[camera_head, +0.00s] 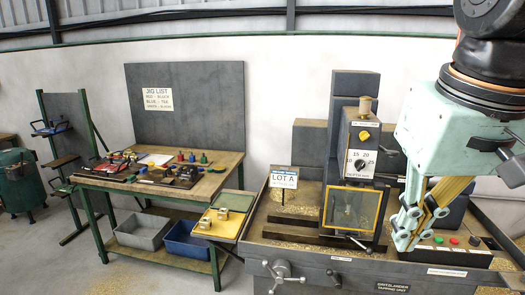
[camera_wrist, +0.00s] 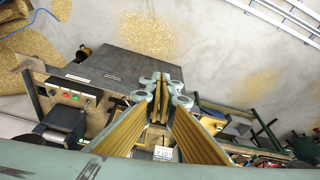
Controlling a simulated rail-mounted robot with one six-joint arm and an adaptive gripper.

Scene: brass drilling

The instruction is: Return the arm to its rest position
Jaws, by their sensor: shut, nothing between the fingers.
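My gripper (camera_head: 405,238) hangs at the right in the head view, mint green with yellow-faced fingers pointing down. Its fingers are shut and hold nothing. The fingertips appear in front of the machine's button panel (camera_head: 452,241); I cannot tell whether they touch it. In the wrist view the two fingers of my gripper (camera_wrist: 158,88) meet near the middle. The drilling machine (camera_head: 360,150), with a dial and a yellow-framed window, stands just left of my gripper.
The machine bed (camera_head: 340,266) is strewn with brass chips, with a crank handle in front. A "LOT A" sign (camera_head: 284,178) stands on it. A workbench (camera_head: 225,163) with jigs stands farther left, bins (camera_head: 143,231) below. Open floor lies front left.

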